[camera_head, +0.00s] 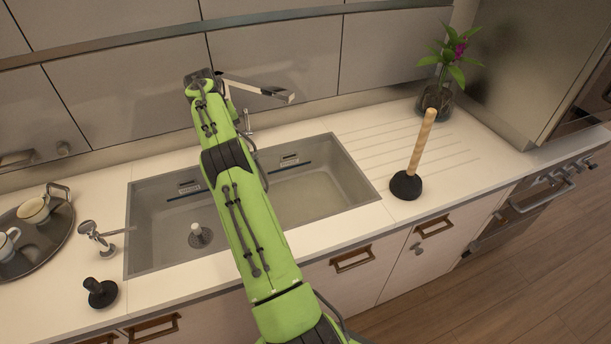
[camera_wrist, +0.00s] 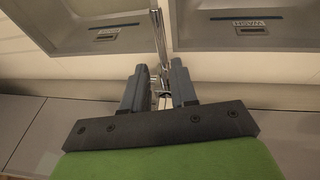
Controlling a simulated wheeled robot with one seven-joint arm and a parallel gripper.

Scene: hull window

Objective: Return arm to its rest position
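My green arm (camera_head: 240,190) stretches across the sink (camera_head: 325,190) toward the faucet at the back wall. My gripper is hidden behind the arm's far end in the head view. In the wrist view my gripper (camera_wrist: 159,82) has its two dark fingers apart, with a gap between them. A thin chrome faucet post (camera_wrist: 158,35) shows beyond and between the fingertips; I cannot tell how near it is. The faucet's spout (camera_head: 258,90) sticks out to the right of the arm's far end.
A plunger (camera_head: 407,185) stands upright right of the sink, before a potted plant (camera_head: 437,98). At left are a tray (camera_head: 30,255) with cups, a chrome fitting (camera_head: 98,237) and a black stopper (camera_head: 101,292). Cabinets (camera_head: 275,60) hang close behind the arm.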

